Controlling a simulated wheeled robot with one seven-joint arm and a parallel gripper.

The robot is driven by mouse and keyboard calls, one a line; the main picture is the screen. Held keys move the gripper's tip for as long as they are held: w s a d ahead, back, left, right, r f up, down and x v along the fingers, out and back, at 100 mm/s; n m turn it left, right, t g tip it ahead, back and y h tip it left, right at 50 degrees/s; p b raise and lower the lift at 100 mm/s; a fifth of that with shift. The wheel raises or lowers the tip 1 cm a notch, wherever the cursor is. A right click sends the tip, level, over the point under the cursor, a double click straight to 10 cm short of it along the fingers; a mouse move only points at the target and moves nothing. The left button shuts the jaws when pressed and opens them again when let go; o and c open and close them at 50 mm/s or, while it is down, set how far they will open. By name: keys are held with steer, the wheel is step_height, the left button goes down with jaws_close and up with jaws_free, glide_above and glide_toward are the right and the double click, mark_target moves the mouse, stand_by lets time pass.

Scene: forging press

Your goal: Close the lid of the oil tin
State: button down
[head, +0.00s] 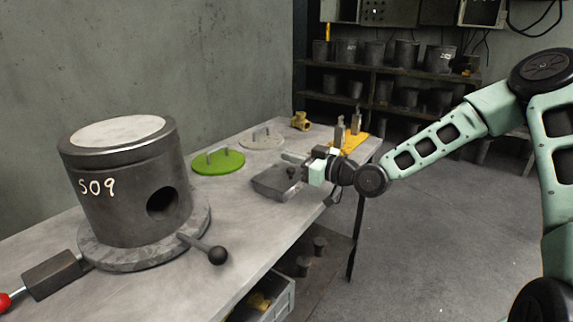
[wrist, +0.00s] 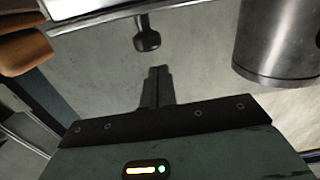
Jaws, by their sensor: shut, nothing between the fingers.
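A low dark grey box (head: 274,184), which seems to be the oil tin, lies on the bench in the head view. A small dark knob (head: 292,172) shows at its right end. I cannot tell how far its lid stands open. My gripper (head: 296,160) is just behind and to the right of the box, low over the bench, and partly hides that end. In the wrist view my gripper (wrist: 158,72) is shut and empty. A dark knob on a short stem (wrist: 147,39) shows beyond the fingertips, apart from them in the picture.
A large dark cylinder marked S09 (head: 115,200) with a ball-ended lever (head: 217,255) stands at the left front. A green disc (head: 218,162), a grey disc (head: 262,139) and a brass fitting (head: 300,121) lie behind. A yellow holder (head: 352,142) sits near the far right corner.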

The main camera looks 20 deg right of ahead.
steer(key=shift+s+d+f+b, duration=0.15)
steer(key=shift+s+f+b, duration=0.2)
steer(key=shift+f, duration=0.15)
steer(key=shift+s+d+f+b, duration=0.15)
steer(key=shift+s+f+b, duration=0.1)
steer(key=shift+f+b, duration=0.15)
steer(key=shift+s+d+f+b, duration=0.15)
steer(key=shift+f, duration=0.25)
steer(key=shift+s+d+f+b, duration=0.1)
steer(key=shift+s+f+b, duration=0.05)
steer(key=shift+f, duration=0.25)
